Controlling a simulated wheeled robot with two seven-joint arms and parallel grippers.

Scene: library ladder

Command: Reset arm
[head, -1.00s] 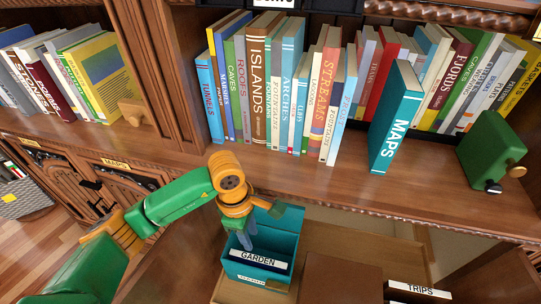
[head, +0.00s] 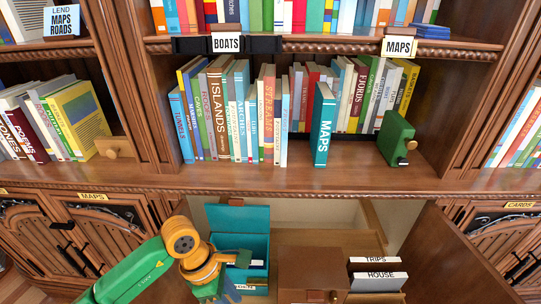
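My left arm comes in from the lower left in the head view. My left gripper (head: 226,295) hangs at the bottom edge, in front of the left side of an open teal box (head: 258,247). Its fingertips are partly cut off by the frame, so I cannot tell whether they are open or shut. I see nothing held in it. My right gripper is not in view.
The teal box stands in an open cabinet, beside a brown box (head: 312,283) and cards marked TRIPS (head: 375,260) and HOUSE (head: 381,275). A cabinet door (head: 455,260) stands open at right. Above, a teal MAPS book (head: 323,125) stands before a book row, near a green block (head: 396,139).

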